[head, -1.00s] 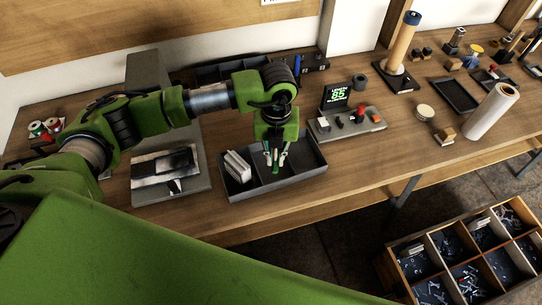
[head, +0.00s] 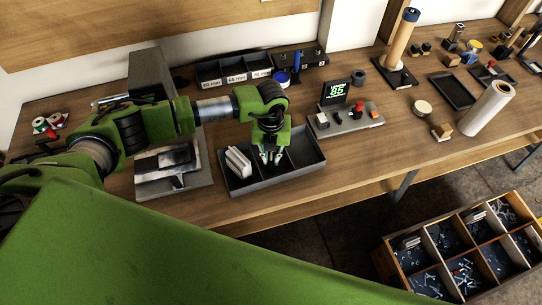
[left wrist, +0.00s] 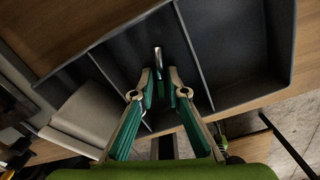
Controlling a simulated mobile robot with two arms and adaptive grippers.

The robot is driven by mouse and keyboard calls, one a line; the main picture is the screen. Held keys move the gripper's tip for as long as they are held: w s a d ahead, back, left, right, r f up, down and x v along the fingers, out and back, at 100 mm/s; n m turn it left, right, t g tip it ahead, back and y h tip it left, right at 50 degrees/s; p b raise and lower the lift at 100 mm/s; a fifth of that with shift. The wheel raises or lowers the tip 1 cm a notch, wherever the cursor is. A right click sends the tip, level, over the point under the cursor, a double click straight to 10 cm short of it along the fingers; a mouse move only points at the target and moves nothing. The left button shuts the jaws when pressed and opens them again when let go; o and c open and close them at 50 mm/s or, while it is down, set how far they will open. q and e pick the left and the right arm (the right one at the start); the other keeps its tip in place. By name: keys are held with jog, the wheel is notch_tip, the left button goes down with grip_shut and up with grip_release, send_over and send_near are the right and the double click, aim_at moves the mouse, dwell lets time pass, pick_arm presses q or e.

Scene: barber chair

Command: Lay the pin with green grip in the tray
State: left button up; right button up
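The dark divided tray (head: 313,163) stands on the workbench, and its rim and dividers fill much of the left wrist view (left wrist: 187,42). My left gripper (head: 271,159) points down into the tray's middle compartment. In the left wrist view its fingertips (left wrist: 160,76) are apart. The pin (left wrist: 157,58) shows there as a bright metal shaft in the middle compartment, just ahead of and between the fingertips. Its green grip is mostly hidden among the green fingers. My right gripper is not in view.
Pale flat blocks (head: 238,163) stand in the tray's left compartment. A grey stand (head: 345,120) with a green-lit display is right of the tray. Labelled bins (head: 235,72) lie behind. A wooden box of small parts (head: 455,250) is at lower right.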

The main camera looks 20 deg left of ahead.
aim_at(271, 161)
pick_arm(q)
jog(key=shift+o, duration=0.8)
jog(key=shift+r, duration=0.15)
notch_tip(271, 161, up, 12)
jog(key=b, duration=0.3)
